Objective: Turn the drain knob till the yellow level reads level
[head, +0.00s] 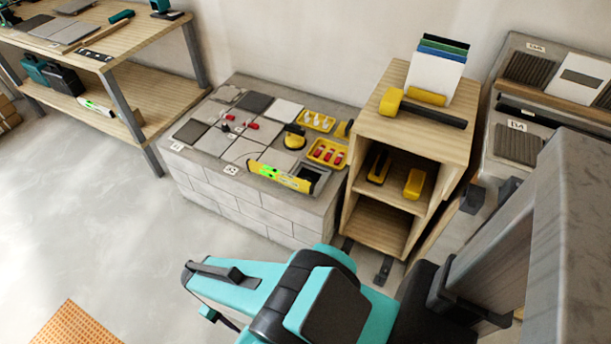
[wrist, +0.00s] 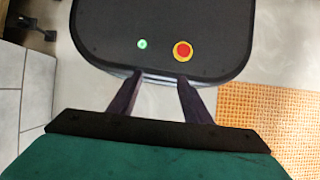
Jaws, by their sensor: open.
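The yellow level (head: 280,177) lies along the front edge of the tiled block (head: 235,190), with bright green patches on it; its reading is too small to tell. A dark square recess (head: 316,174) is behind its right end. Small red-and-black pieces (head: 252,125) stand on the tiles; I cannot make out which thing is the drain knob. My gripper (wrist: 160,82) is open and empty in the wrist view, its fingers apart in front of a dark body panel. In the head view my arm is in front of the block, well apart from the level.
Yellow trays (head: 328,152) and a yellow-black tool (head: 294,137) sit on the block. A wooden cabinet (head: 432,140) stands close on its right, a workbench (head: 120,45) on the left.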

